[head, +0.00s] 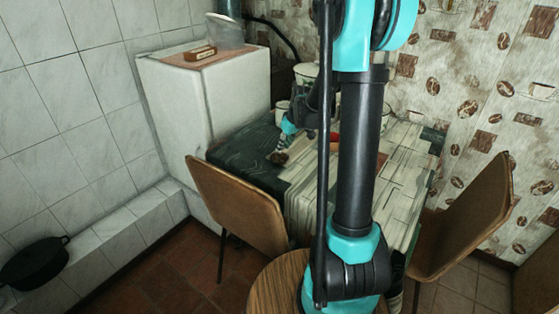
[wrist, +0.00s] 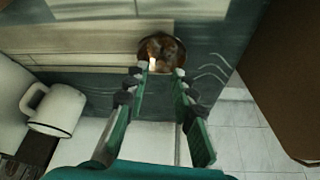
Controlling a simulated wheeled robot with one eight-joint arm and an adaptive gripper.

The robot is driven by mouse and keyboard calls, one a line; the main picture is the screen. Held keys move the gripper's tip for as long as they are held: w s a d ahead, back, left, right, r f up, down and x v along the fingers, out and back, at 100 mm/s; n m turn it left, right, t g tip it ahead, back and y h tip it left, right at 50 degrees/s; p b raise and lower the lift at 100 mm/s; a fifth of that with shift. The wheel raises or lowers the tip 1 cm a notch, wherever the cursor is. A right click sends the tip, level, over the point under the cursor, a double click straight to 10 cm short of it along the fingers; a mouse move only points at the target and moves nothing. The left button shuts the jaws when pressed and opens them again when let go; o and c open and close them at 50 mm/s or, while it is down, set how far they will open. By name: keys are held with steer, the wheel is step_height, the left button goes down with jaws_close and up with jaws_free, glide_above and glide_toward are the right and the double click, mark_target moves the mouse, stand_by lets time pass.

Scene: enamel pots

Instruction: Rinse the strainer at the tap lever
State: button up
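My gripper (wrist: 158,80) is open in the wrist view, its two green fingers apart with nothing between them. A small round, dark-rimmed brown object (wrist: 162,52) lies on the table just beyond the fingertips, apart from them as far as I can tell. I cannot tell whether it is the strainer. I see no tap lever in either view.
A white mug (wrist: 57,109) lies left of the fingers in the wrist view. The table (head: 240,153) has a chair (head: 237,205) in front and another (head: 480,215) at right. A white cabinet (head: 215,95) stands behind left. A black pan (head: 35,262) sits on a tiled ledge.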

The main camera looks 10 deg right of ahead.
mark_target(280, 155)
steer(key=shift+x, duration=2.85)
steer(key=shift+s, duration=0.1)
jaws_close()
